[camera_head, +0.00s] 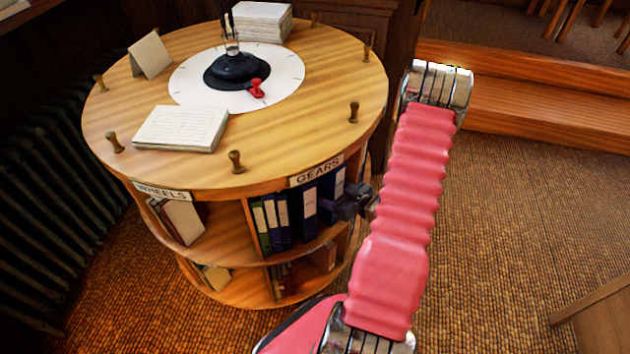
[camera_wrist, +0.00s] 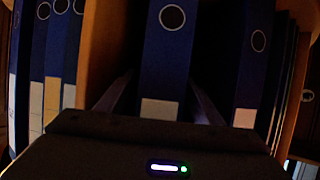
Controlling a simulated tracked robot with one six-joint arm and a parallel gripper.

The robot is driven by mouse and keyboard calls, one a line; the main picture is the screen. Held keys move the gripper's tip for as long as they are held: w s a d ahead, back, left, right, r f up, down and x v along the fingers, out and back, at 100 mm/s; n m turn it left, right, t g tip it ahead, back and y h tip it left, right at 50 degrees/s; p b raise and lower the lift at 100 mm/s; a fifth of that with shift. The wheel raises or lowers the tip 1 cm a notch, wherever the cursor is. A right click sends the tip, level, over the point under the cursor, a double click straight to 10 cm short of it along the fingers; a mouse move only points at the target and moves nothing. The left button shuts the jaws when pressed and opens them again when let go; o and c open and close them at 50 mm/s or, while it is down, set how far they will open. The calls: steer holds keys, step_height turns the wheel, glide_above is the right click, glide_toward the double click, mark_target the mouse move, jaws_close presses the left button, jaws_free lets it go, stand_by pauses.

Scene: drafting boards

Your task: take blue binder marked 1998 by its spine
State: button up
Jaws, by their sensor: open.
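Blue binders stand upright on the upper shelf under the GEARS sign. In the wrist view one blue binder (camera_wrist: 168,60) is in the middle, with a finger ring hole and a pale label low on its spine. No year is readable, so I cannot tell which binder is marked 1998. My gripper (camera_wrist: 160,100) is open, its dark fingers on either side of this binder's spine; contact cannot be made out. In the head view my gripper (camera_head: 343,206) is at the shelf front, beside blue binders (camera_head: 304,208), and its fingertips are partly hidden.
Another blue binder (camera_wrist: 251,55) stands to the right with a dark gap between. A wooden divider (camera_wrist: 105,50) separates several binders at left. The round table top (camera_head: 320,100) overhangs the shelves. Brown carpet (camera_head: 510,220) is open at right.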

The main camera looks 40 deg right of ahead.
steer(key=shift+w+f, duration=0.15)
steer(key=shift+w, duration=0.2)
steer(key=shift+c, duration=0.2)
jaws_close()
stand_by(0.7)
